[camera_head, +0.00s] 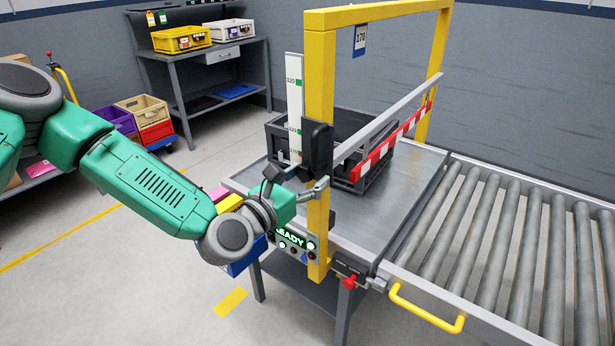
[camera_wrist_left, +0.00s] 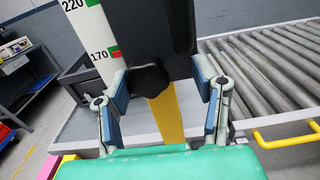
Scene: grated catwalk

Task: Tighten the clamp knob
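The clamp knob (camera_wrist_left: 151,80) is a dark lobed knob on the near face of a black clamp block (camera_wrist_left: 152,30). In the head view the block (camera_head: 317,148) sits on the yellow post of the gate, and I cannot make out the knob clearly there. My left gripper (camera_head: 296,184) is in front of the block. In the left wrist view its two fingers (camera_wrist_left: 160,85) are spread, one on each side of the knob, with visible gaps between them and it. My right gripper is in neither view.
The yellow gate frame (camera_head: 320,70) stands over a metal table (camera_head: 405,185) with a black crate (camera_head: 375,175). A white scale (camera_head: 294,100) is beside the block. A red-and-white bar (camera_head: 393,143) crosses behind. Rollers (camera_head: 520,240) lie right; a READY panel (camera_head: 291,238) is below.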

